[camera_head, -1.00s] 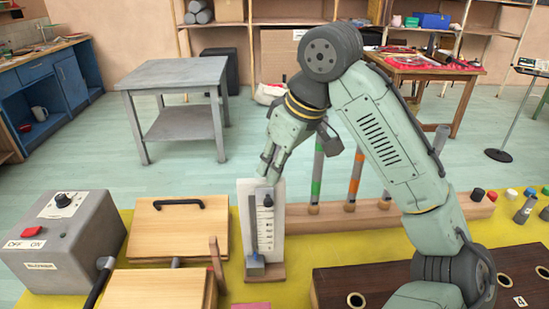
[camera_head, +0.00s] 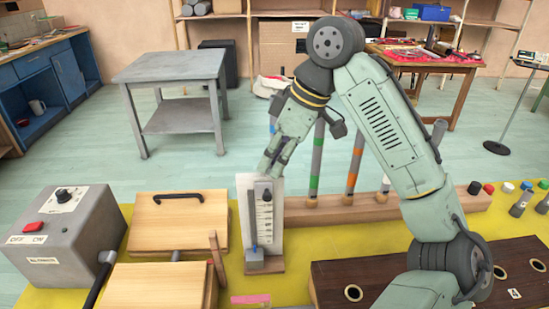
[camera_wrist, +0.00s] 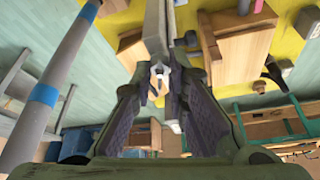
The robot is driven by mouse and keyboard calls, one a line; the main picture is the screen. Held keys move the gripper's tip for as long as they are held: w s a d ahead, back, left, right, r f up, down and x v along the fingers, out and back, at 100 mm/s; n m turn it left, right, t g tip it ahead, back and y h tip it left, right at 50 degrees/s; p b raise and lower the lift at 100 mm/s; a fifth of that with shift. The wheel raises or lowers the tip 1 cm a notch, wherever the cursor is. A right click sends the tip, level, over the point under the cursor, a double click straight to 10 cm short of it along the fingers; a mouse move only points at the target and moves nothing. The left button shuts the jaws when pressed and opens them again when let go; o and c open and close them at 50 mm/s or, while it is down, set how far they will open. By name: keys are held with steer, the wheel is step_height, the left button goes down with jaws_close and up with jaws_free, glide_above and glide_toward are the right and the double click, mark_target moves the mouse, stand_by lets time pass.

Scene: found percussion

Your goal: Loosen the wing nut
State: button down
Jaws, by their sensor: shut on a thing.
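A white upright board (camera_head: 267,240) with a printed scale stands on a small wooden base. A grey slider rod with a block (camera_head: 255,258) runs down its front, and a dark knob-like piece (camera_head: 264,193) sits near its top. My gripper (camera_head: 269,168) is at the board's top edge, pointing down and tilted. In the wrist view, my gripper's fingers (camera_wrist: 163,85) come together around a small light piece (camera_wrist: 158,77), which I take to be the wing nut. The fingers hide most of it, and its wings cannot be made out.
A grey blower box (camera_head: 62,240) and wooden lidded boxes (camera_head: 178,222) stand left of the board on the yellow surface. Upright tubes with coloured bands (camera_head: 317,160) rise behind to the right. A dark board with holes (camera_head: 330,275) lies front right.

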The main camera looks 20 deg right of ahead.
steer(key=c, duration=1.5)
jaws_free()
steer(key=v, duration=1.2)
